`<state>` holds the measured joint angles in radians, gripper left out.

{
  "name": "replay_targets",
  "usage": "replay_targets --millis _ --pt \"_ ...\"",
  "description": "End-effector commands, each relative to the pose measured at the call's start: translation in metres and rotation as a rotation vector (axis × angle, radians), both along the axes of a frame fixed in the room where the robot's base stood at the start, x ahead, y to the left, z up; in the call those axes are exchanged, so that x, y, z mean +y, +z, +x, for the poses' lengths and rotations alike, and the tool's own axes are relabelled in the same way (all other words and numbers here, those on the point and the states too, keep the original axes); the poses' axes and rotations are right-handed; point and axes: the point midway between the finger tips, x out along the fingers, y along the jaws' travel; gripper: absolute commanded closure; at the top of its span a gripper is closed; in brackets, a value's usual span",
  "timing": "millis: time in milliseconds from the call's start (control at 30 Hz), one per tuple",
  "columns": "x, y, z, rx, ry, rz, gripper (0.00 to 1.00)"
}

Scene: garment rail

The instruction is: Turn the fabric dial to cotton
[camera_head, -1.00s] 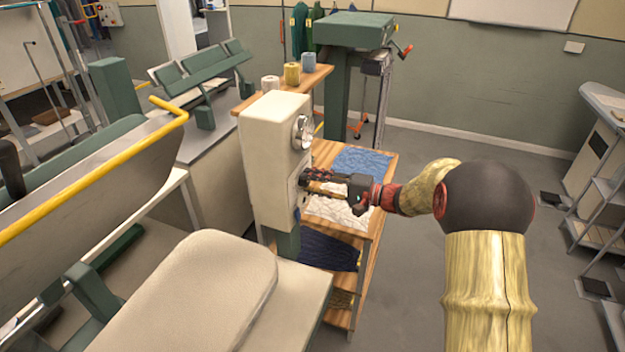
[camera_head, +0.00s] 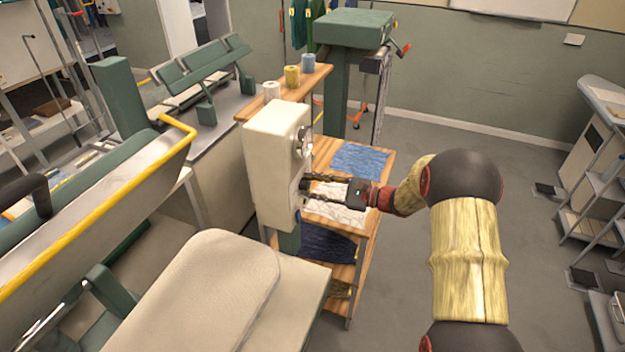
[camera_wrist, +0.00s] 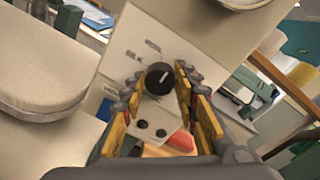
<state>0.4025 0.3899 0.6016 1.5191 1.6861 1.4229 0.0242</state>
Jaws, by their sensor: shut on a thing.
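The fabric dial (camera_wrist: 154,84) is a small black round knob with a white pointer line, on a pale panel (camera_wrist: 122,45) with small printed labels. The labels are too blurred to read, so I cannot tell which fabric the line marks. In the wrist view my gripper (camera_wrist: 159,79) has one yellow-padded finger on each side of the dial and is shut on it. In the head view the cream control box (camera_head: 268,165) stands upright, and my gripper (camera_head: 307,182) meets its right-hand face.
A round gauge (camera_head: 301,141) sits on the box above my gripper. Two small black buttons (camera_wrist: 150,128) lie just below the dial. A padded pressing board (camera_head: 190,295) is in front, and a wooden shelf unit (camera_head: 368,205) with folded cloths stands behind my gripper.

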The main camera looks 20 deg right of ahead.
Motion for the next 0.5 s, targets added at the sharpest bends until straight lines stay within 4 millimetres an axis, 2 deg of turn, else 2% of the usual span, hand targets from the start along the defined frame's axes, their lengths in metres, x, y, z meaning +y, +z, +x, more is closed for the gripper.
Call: replay_targets --millis 500 --pt "-0.0014 0.0002 0.001 0.334 -0.001 0.24 0.95"
